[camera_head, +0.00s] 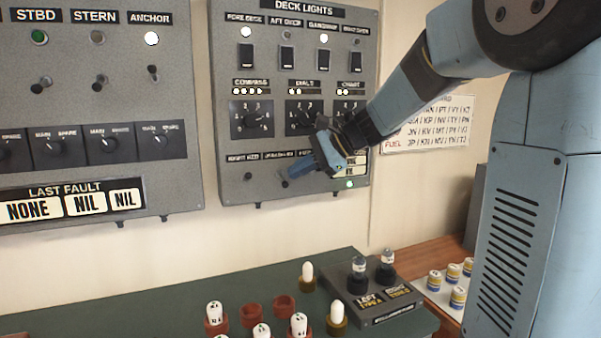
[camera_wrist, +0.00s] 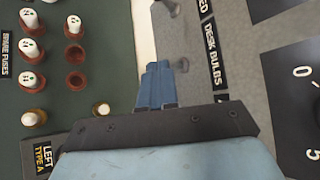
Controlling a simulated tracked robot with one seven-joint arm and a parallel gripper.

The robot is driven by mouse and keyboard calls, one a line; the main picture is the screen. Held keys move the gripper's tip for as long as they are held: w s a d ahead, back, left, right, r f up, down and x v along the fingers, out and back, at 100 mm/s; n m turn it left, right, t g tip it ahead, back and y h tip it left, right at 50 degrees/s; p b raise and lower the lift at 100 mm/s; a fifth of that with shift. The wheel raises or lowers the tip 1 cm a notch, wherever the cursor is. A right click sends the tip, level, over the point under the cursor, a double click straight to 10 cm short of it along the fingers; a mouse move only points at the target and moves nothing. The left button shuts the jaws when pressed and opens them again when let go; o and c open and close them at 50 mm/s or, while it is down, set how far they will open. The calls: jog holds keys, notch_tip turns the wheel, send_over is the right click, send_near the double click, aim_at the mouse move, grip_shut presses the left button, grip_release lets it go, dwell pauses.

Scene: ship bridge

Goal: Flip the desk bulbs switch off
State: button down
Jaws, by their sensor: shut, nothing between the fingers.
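The desk bulbs switch (camera_wrist: 182,63) is a small grey metal toggle beside its DESK BULBS label (camera_wrist: 213,57) in the wrist view. In the head view the toggle (camera_head: 284,183) shows low on the DECK LIGHTS panel (camera_head: 225,110), just left of my fingertips. My gripper (camera_head: 291,173) has blue fingers, shut and empty, in front of the panel's lower row. In the wrist view the fingertips (camera_wrist: 158,66) lie close beside the toggle; I cannot tell whether they touch. Whether the toggle is up or down is unclear.
Another toggle (camera_head: 247,177) stands to the left, and a small lamp (camera_head: 349,184) glows at the panel's lower right. Rotary knobs (camera_head: 250,119) sit above. Below, the green desk (camera_head: 170,309) holds several fuses, red sockets and a bulb box (camera_head: 372,301).

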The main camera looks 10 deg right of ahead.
jog(key=shift+r, duration=0.5)
jog(key=s+d+r, duration=0.5)
jog(key=s+d, duration=0.1)
jog(key=d, duration=0.5)
jog(key=shift+s+d, duration=0.15)
jog(key=shift+s, duration=0.05)
jog(key=shift+f, duration=0.1)
jog(key=s+f+n+h, duration=0.5)
jog(key=s+f+n, duration=0.1)
jog(key=s, duration=0.4)
jog(key=s+f+n+t+h, duration=0.1)
jog(key=s+f+n+h, duration=0.4)
jog(key=s+f, duration=0.3)
jog(key=shift+s+a+n+h, duration=0.25)
jog(key=shift+s+n, duration=0.25)
jog(key=shift+s, duration=0.85)
